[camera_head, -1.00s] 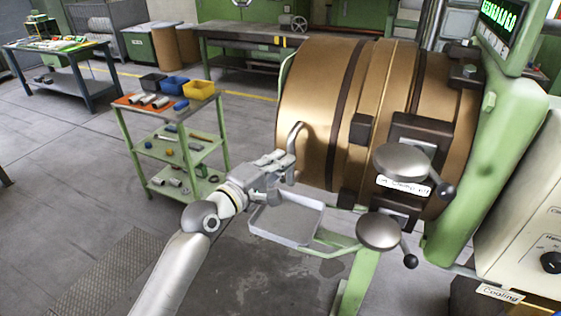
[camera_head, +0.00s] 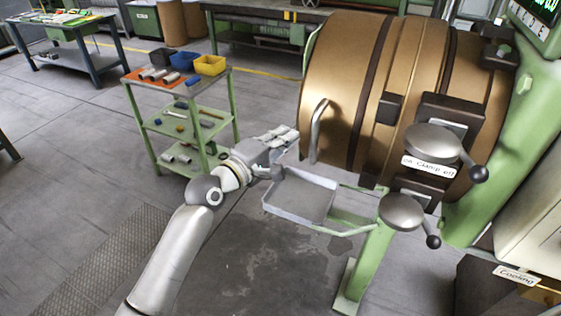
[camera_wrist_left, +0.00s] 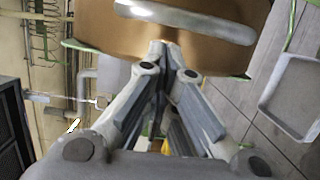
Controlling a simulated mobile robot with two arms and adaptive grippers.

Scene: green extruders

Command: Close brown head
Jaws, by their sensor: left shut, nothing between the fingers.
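The brown head (camera_head: 340,80) is a large bronze-brown cylinder with dark bands, mounted on the green machine at the right of the head view. My right gripper is not seen.
A grey tray (camera_head: 300,198) on a green bracket sits below the head. Clamp levers with round knobs (camera_head: 431,143) stand at the front right. A green trolley (camera_head: 190,125) with bins stands behind my left arm.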

